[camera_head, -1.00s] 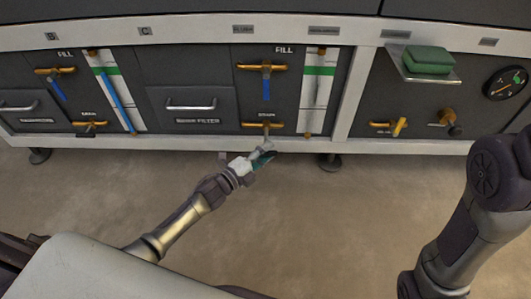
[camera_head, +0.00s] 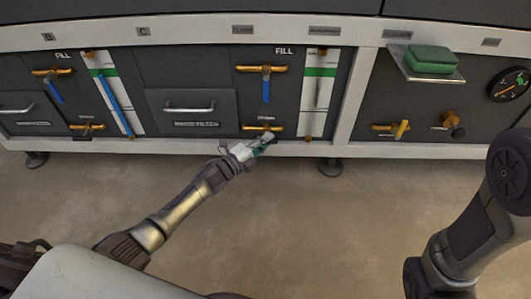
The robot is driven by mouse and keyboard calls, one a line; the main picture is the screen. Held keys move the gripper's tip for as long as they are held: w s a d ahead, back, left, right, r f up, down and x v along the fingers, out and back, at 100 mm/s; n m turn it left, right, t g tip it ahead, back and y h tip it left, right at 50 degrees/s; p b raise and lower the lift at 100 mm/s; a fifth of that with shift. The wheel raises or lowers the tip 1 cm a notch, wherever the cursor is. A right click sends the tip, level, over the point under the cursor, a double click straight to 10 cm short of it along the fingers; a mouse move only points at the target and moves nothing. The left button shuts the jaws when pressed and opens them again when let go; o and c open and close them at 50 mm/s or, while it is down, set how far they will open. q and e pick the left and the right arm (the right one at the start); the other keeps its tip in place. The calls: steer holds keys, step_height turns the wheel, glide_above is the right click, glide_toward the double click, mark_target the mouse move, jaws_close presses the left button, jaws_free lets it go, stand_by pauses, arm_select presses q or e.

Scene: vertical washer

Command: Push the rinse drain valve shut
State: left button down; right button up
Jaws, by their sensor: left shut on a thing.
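The drain valve (camera_head: 262,128) in the middle panel is a yellow-orange pipe fitting low on the dark front, under the blue-handled fill valve (camera_head: 266,82). My left gripper (camera_head: 263,145) reaches up from the lower left to just below this fitting. It is shut on the drain valve's handle, which is mostly hidden by the fingers. How far the handle is turned or pushed in is too small to tell. Only a link of my right arm shows at the right edge; its gripper is out of view.
A second drain valve (camera_head: 88,127) sits in the left panel. A white gauge strip (camera_head: 318,92) stands right of the middle valves. A green sponge (camera_head: 430,59) lies on a small shelf at right. A machine foot (camera_head: 330,167) stands on the floor, which is clear in front.

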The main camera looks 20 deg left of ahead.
arm_select(q)
steer(key=shift+w+a, duration=0.15)
steer(key=c, duration=1.1)
jaws_free()
steer(key=shift+w, duration=0.1)
steer(key=v, duration=1.2)
steer(key=shift+r, duration=0.1)
